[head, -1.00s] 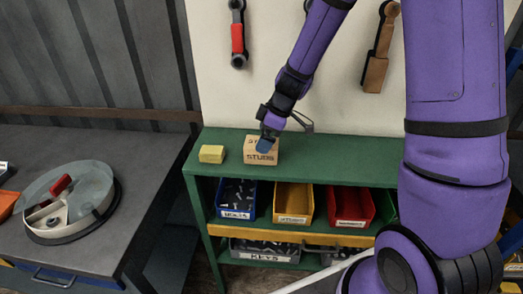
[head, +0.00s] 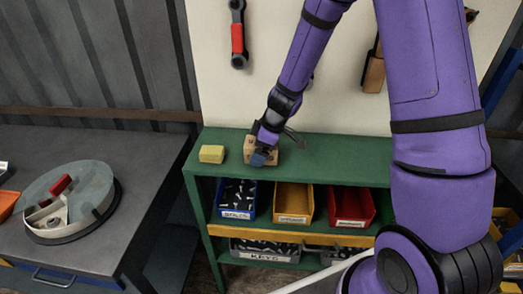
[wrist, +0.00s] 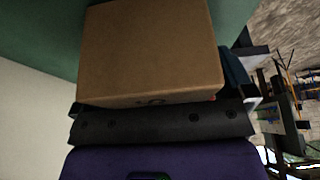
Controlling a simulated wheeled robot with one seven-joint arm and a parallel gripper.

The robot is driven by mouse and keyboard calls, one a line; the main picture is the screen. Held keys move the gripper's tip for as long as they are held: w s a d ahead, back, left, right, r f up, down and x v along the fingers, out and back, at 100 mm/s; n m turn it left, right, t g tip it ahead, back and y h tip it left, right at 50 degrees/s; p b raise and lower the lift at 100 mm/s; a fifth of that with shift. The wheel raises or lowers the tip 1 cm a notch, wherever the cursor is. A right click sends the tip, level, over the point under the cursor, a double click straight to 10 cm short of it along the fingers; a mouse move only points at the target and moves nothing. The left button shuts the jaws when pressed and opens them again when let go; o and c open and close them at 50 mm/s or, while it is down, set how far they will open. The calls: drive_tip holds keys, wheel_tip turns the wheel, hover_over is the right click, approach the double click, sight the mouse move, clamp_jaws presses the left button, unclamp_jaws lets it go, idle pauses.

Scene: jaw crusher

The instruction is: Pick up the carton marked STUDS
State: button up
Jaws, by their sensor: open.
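The tan carton (head: 249,151) stands on the green shelf top (head: 330,148), right of a yellow block. My gripper (head: 261,158) is at the carton and covers most of its front in the head view, so the STUDS marking is hidden there. In the wrist view the carton (wrist: 150,45) fills the upper middle, close in front of the dark gripper body, with a bit of dark lettering at its lower edge. One dark blue finger (wrist: 236,75) shows beside the carton's right side. The other finger is not clearly seen. My gripper is open; contact cannot be told.
The yellow block (head: 211,153) sits a short gap left of the carton. Blue (head: 236,214), yellow (head: 293,219) and red (head: 350,220) bins stand on the shelf below. Tools hang on the pale back panel (head: 270,60). The shelf top to the right is clear.

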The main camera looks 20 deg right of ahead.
drive_tip(key=shift+f, duration=0.1)
drive_tip(key=c, duration=1.3)
drive_tip(key=shift+o, duration=0.2)
